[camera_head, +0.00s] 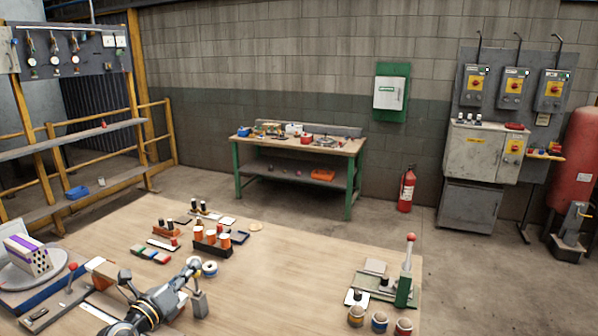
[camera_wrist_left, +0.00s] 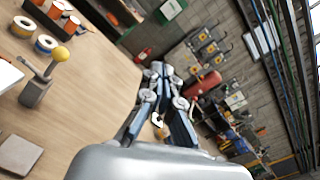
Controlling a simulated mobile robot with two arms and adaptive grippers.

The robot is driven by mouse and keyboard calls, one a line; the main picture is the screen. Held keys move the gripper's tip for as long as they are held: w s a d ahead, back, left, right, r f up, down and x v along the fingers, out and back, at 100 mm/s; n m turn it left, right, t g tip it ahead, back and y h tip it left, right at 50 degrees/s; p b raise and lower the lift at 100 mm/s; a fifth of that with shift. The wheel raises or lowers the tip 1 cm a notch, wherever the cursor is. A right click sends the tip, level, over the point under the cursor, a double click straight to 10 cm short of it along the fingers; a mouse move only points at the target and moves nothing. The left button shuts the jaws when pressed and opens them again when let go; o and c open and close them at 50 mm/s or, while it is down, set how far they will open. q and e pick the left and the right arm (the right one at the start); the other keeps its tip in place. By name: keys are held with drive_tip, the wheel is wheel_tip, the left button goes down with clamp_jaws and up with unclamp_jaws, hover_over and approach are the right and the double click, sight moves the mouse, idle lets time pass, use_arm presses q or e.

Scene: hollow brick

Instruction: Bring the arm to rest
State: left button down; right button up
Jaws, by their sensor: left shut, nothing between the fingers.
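My left gripper (camera_head: 190,268) reaches in from the bottom left of the head view, low over the wooden workbench. In the left wrist view its two fingers (camera_wrist_left: 161,70) come together at the tips, with nothing between them. The hollow brick (camera_head: 36,258), pale with purple bands and a face of small holes, stands on a round grey plate (camera_head: 12,276) at the far left of the head view, well apart from the gripper. The brick is not seen in the wrist view. My right gripper is in neither view.
A small block with a yellow-knobbed lever (camera_wrist_left: 37,92) stands near the gripper. Beyond are a rack with orange spools (camera_head: 211,245) and a blue-white roll (camera_head: 210,269). A green lever press (camera_head: 404,288) and several small pots stand at the right. The middle right bench is clear.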

use_arm(q)
drive_tip(key=s+d+r+n+t+y, duration=0.1)
drive_tip(key=s+r+n+t+y, duration=0.2)
drive_tip(key=s+n, duration=0.5)
drive_tip(key=s+a+f+n+g+y, duration=0.4)
drive_tip(key=s+f+n+g+y, duration=0.4)
drive_tip(key=s+f+n, duration=0.8)
drive_tip(key=s+d+f+n+g+h, duration=0.3)
drive_tip(key=s+d+f+n+g, duration=0.15)
drive_tip(key=s, duration=0.45)
drive_tip(key=s+d+f+n+g+h, duration=0.2)
drive_tip(key=s+d+f+n+g, duration=0.15)
drive_tip(key=s+d, duration=0.4)
wheel_tip(320, 180, down, 28)
drive_tip(key=s+a+g+b, duration=0.1)
drive_tip(key=s+g+b, duration=0.1)
drive_tip(key=s+b, duration=0.1)
drive_tip(key=s+a+f+m+g+b, duration=0.1)
drive_tip(key=s+a+f+b, duration=0.1)
drive_tip(key=s+f, duration=1.4)
drive_tip(key=shift+s+a+f, duration=0.2)
drive_tip(key=shift+a+f, duration=0.5)
drive_tip(key=shift+f, duration=0.25)
